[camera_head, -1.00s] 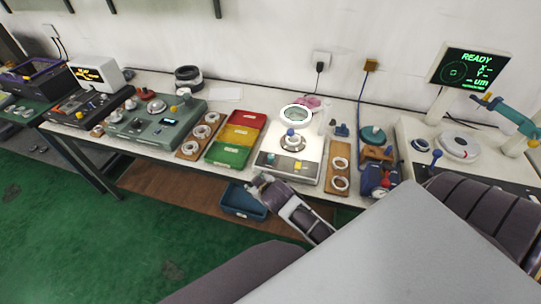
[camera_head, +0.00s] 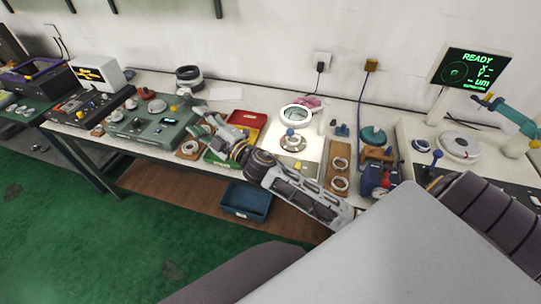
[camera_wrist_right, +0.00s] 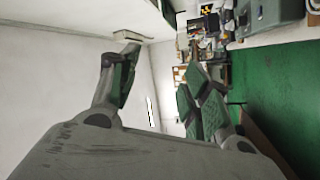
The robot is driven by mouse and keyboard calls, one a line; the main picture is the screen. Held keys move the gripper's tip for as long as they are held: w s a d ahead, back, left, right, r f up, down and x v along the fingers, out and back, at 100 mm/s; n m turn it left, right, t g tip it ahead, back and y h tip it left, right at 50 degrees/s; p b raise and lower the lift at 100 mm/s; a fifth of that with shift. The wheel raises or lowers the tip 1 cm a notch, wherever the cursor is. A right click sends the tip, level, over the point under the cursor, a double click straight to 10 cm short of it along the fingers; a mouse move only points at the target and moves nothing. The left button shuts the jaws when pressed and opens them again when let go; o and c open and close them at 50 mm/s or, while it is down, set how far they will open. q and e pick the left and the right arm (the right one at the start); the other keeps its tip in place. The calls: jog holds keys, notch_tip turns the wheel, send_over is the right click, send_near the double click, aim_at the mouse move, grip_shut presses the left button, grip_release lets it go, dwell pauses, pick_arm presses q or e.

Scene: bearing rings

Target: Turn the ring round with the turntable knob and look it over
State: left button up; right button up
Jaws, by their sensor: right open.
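The turntable (camera_head: 293,146) sits on a brightly lit pale station at mid-table, with a blue knob (camera_head: 290,132) at it. A ring seems to lie on the turntable, but it is too small to tell clearly. A white-rimmed round magnifier (camera_head: 296,113) stands just behind. My right gripper (camera_head: 207,129) is open, left of the turntable and over the coloured trays, apart from the knob. Its spread fingers also show in the right wrist view (camera_wrist_right: 160,88), with nothing between them. My left gripper is not in view.
Red (camera_head: 247,118), yellow and green trays lie under my right gripper and forearm, partly hidden. Wooden boards with rings flank the station, one on the right (camera_head: 340,155). A green device (camera_head: 150,125) stands further left. A screen (camera_head: 470,66) reads READY at right.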

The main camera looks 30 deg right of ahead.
jog(key=s+a+r+n+g+y, duration=0.1)
jog(key=s+a+n+g+y, duration=0.2)
jog(key=a+n+g+y, duration=0.5)
jog(key=s+a+n+g+y, duration=0.25)
jog(key=n+g, duration=0.25)
jog(key=n, duration=0.7)
jog(key=s+d+f+n+g+h, duration=0.1)
jog(key=d+f+n+g+h, duration=0.4)
jog(key=d+f+h, duration=0.3)
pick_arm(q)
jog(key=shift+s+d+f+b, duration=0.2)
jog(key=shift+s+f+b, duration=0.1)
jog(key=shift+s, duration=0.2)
pick_arm(e)
jog(key=w+d+f+h, duration=0.1)
jog(key=d+h, duration=0.9)
jog(key=d, duration=1.2)
jog(key=shift+d+f+m+g, duration=0.15)
jog(key=shift+d+m+g, duration=0.15)
jog(key=shift+d+g, duration=0.1)
jog(key=shift+f, duration=0.1)
